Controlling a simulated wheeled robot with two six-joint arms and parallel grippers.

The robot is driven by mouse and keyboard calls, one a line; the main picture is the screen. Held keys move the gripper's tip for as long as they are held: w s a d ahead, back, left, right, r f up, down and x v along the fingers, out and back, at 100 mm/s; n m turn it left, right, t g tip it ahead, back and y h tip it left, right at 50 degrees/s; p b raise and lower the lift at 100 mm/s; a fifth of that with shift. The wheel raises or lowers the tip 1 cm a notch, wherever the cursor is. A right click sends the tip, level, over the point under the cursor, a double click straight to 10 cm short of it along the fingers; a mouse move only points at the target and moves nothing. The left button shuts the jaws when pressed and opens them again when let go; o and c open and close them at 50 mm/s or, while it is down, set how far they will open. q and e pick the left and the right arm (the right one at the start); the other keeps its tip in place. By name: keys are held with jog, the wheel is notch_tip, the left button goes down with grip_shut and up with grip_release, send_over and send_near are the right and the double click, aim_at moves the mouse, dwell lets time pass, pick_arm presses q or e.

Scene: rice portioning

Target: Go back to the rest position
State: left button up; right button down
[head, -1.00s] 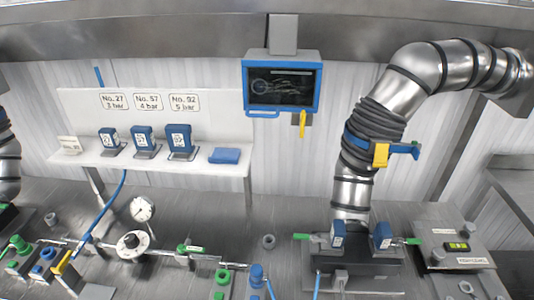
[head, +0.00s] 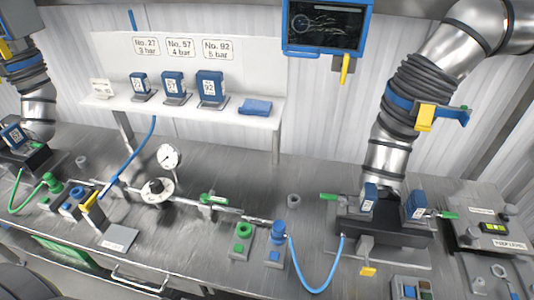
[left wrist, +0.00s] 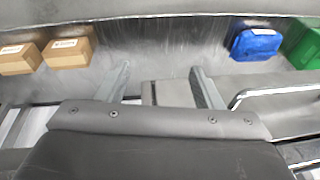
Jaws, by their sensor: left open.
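My left gripper (left wrist: 160,72) shows in the left wrist view with its two grey fingers wide apart and nothing between them. Beyond the fingers is a grey metal surface. My right gripper is in neither view. Neither gripper shows in the head view.
In the left wrist view, cardboard boxes (left wrist: 69,53) lie at left, a blue item (left wrist: 255,42) and a green bin (left wrist: 302,42) at right. The head view shows a steel bench (head: 130,207) with valves and a gauge (head: 168,156), a white shelf (head: 190,110), a screen (head: 327,26) and a ribbed duct (head: 421,88).

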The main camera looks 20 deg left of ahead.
pick_arm(q)
jog(key=s+f+b, duration=0.2)
jog(key=s+f, duration=0.3)
jog(key=f, duration=0.4)
jog(key=s+d+f+g+b, duration=0.1)
jog(key=s+f+b, duration=0.2)
jog(key=s+f, duration=0.3)
jog(key=s+f+b, duration=0.2)
jog(key=s+f, duration=0.3)
jog(key=f, duration=0.8)
jog(key=shift+s+d+f+g+h+b, duration=0.15)
jog(key=shift+f+g+h+b, duration=0.05)
jog(key=shift+g+h+b, duration=0.15)
jog(key=shift+c, duration=0.2)
